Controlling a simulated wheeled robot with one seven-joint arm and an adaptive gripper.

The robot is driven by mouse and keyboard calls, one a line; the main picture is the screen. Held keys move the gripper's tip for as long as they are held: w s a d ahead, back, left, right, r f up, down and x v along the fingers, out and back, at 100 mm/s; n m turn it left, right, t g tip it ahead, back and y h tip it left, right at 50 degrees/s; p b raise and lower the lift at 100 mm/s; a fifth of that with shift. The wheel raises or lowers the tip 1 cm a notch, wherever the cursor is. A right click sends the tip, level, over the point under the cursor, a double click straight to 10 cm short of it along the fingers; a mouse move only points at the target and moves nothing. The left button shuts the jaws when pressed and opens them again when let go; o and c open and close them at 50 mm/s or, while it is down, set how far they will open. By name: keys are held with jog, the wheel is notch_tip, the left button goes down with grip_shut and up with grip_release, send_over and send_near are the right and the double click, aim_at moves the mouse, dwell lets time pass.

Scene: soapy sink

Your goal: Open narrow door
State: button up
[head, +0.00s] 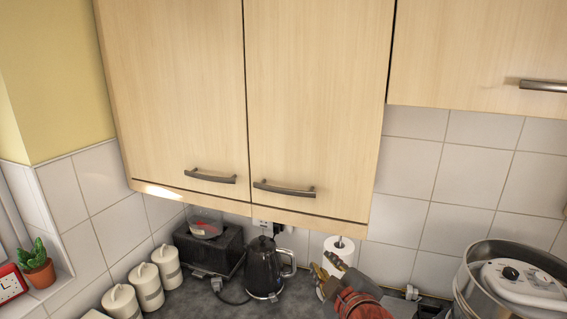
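Two tall, narrow light-wood doors hang side by side on the wall cupboard: a left door (172,90) and a right door (318,100). Both look shut. Which of them is the task's narrow door I cannot tell. The left door has a dark bar handle (210,177) low on its right side. The right door has a similar handle (284,189) low on its left side. My gripper (325,267) is below the right door, over the worktop and in front of a paper roll. Its two fingertips look apart, with nothing seen between them. It touches neither handle.
Another wooden door (480,55) with a handle is at the upper right. A black kettle (264,268), a dark toaster (208,247), white canisters (145,287) and a paper roll (340,245) stand below. A metal pot (512,280) is at the right.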

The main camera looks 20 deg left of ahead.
aim_at(283, 192)
jog(key=w+a+r+n+t+p, duration=0.35)
jog(key=a+r+n+p, duration=0.35)
jog(key=a+r, duration=0.4)
jog(key=shift+m+t, duration=0.3)
jog(key=shift+t, duration=0.15)
jog(key=x, duration=0.3)
jog(key=p+x, duration=0.1)
jog(key=x, duration=0.2)
jog(key=shift+w+d+r, duration=0.15)
jog(key=shift+w+r, duration=0.1)
jog(key=shift+w, duration=0.2)
jog(key=shift+c, duration=1.4)
grip_shut()
